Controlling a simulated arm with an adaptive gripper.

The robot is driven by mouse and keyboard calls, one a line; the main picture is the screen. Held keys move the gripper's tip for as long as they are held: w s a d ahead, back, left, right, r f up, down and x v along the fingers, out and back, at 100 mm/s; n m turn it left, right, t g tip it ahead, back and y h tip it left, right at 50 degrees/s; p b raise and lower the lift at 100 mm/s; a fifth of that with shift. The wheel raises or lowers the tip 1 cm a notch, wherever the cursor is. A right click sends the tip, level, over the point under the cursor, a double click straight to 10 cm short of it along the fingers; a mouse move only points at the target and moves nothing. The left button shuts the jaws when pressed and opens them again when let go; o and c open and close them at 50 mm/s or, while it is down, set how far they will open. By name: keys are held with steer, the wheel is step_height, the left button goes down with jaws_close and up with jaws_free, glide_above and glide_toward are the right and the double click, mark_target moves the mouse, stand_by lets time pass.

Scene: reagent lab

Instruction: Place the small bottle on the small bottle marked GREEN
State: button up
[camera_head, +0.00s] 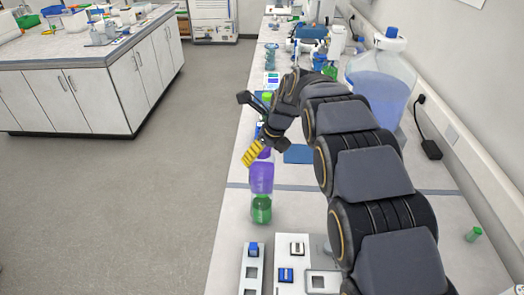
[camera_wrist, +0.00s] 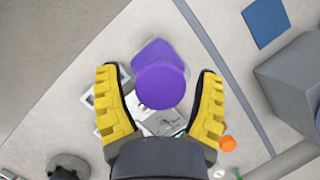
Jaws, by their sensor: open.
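A small purple bottle (camera_head: 261,177) with a purple cap appears upright in the head view, directly above a small bottle with green contents (camera_head: 261,209) on the bench. They look stacked and in contact. My gripper (camera_head: 253,153) is beside the purple bottle's cap, with one yellow fingertip showing clearly. In the wrist view the round purple cap (camera_wrist: 160,85) lies between the two yellow fingers of my open gripper (camera_wrist: 159,80), with gaps on both sides. The purple body shows behind the cap. The green bottle is hidden there.
Racks with square slots (camera_head: 289,270) stand at the bench's near edge. A large blue-liquid carboy (camera_head: 382,85) stands right of my arm. A blue mat (camera_head: 299,154) lies behind the bottles. A small green item (camera_head: 474,235) is at far right.

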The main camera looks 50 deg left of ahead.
steer(key=v, duration=1.2)
steer(key=shift+r, duration=0.2)
steer(key=d+n+h, duration=0.3)
steer(key=d+n, duration=0.5)
steer(key=d, duration=2.1)
steer(key=s+d+f+n, duration=0.2)
steer(key=s+d+n, duration=0.3)
steer(key=s+d, duration=0.3)
steer(key=s+d+f+n+g+h, duration=0.1)
steer(key=s+d+f+n, duration=0.2)
steer(key=s+d+n, duration=0.2)
steer(key=s+d, duration=0.3)
steer(key=s, duration=0.3)
steer(key=shift+s+g+h, duration=0.25)
steer(key=shift+g+h, duration=0.05)
